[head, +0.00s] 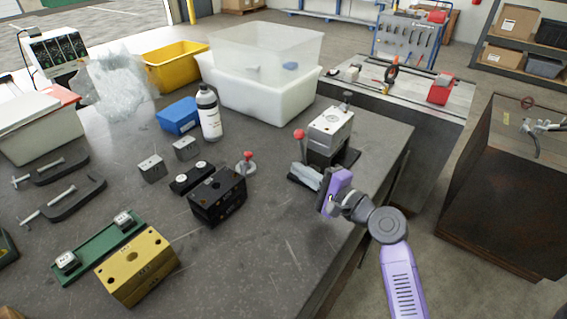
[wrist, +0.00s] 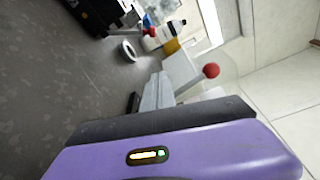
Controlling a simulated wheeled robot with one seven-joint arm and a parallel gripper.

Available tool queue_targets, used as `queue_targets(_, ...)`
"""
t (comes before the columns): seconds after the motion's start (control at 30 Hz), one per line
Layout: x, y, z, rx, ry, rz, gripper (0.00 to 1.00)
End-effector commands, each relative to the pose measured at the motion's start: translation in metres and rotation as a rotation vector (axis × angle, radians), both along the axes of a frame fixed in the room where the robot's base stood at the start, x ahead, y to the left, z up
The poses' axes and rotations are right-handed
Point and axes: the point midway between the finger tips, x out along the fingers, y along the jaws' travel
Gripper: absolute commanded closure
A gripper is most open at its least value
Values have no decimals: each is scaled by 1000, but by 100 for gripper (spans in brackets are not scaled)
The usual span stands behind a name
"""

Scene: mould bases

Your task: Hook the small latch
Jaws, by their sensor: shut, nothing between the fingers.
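A silver mould block (head: 330,125) stands upright on a dark base near the table's right edge. Beside its left face a small latch lever with a red knob (head: 298,134) stands up. The same red knob (wrist: 211,71) shows in the wrist view on a pale lever, just beyond my gripper. My purple gripper (head: 302,175) is shut with nothing held, low in front of the silver block and below the knob. Whether its fingers touch the lever cannot be told. The lever's lower end and any catch are hidden behind the gripper.
A black block (head: 217,197) and another red-knobbed latch (head: 247,160) stand to the left. A brass block (head: 137,270) lies at front left. The table's front middle is clear.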

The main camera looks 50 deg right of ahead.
Motion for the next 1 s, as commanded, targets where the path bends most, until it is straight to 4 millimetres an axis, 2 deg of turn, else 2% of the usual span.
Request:
queue_targets(0.5, 93, -11, -2, -1, 1, 2, 100)
queue_targets(0.7, 101, 13, 5, -2, 1, 1, 100)
queue_targets(1.0, 105, 22, 5, 0, -1, 0, 100)
